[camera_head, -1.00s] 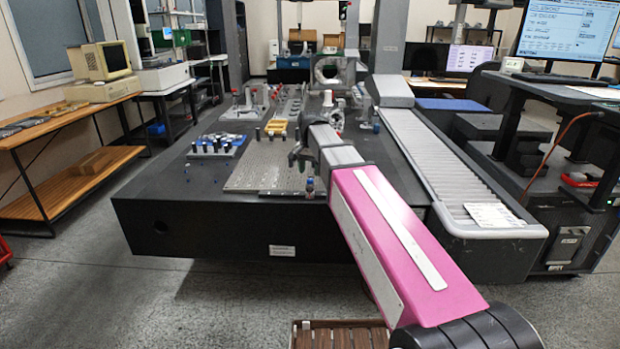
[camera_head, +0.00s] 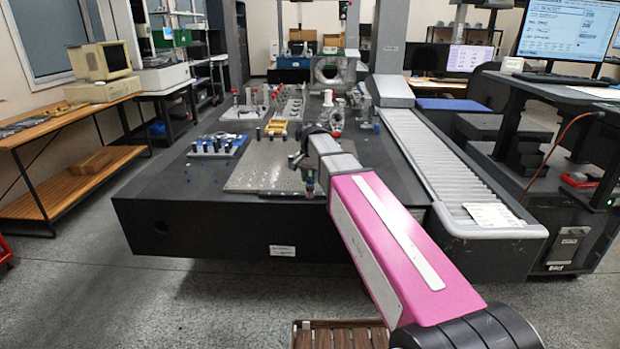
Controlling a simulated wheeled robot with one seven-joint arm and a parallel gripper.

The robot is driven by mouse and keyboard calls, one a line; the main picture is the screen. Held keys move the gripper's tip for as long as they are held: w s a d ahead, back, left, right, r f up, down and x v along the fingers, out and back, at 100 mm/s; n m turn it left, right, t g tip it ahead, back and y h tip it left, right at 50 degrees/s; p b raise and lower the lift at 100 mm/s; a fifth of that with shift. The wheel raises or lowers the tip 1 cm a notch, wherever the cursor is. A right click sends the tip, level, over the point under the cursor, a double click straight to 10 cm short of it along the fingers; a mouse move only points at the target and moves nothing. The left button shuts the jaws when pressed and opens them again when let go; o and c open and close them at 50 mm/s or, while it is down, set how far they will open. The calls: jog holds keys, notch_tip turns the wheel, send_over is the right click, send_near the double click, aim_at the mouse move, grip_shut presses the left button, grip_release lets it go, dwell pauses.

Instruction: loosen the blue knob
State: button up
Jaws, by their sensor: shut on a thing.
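My gripper (camera_head: 309,187) is small in the head view, at the front edge of the perforated metal plate (camera_head: 255,178) on the dark machine table. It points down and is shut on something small. A hint of blue shows there, which fits the blue knob, but the knob's outline is mostly hidden by the fingers and too small to make out. How far the knob is turned cannot be seen.
Fixtures (camera_head: 245,105) and a yellow block (camera_head: 276,128) stand farther back. A ribbed grey cover (camera_head: 430,155) runs along the right.

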aim_at(310, 179)
jog(key=shift+n, duration=1.5)
jog(key=o, duration=0.9)
jog(key=shift+o, duration=0.2)
jog(key=shift+r, duration=0.1)
notch_tip(310, 179, up, 11)
jog(key=shift+f, duration=0.2)
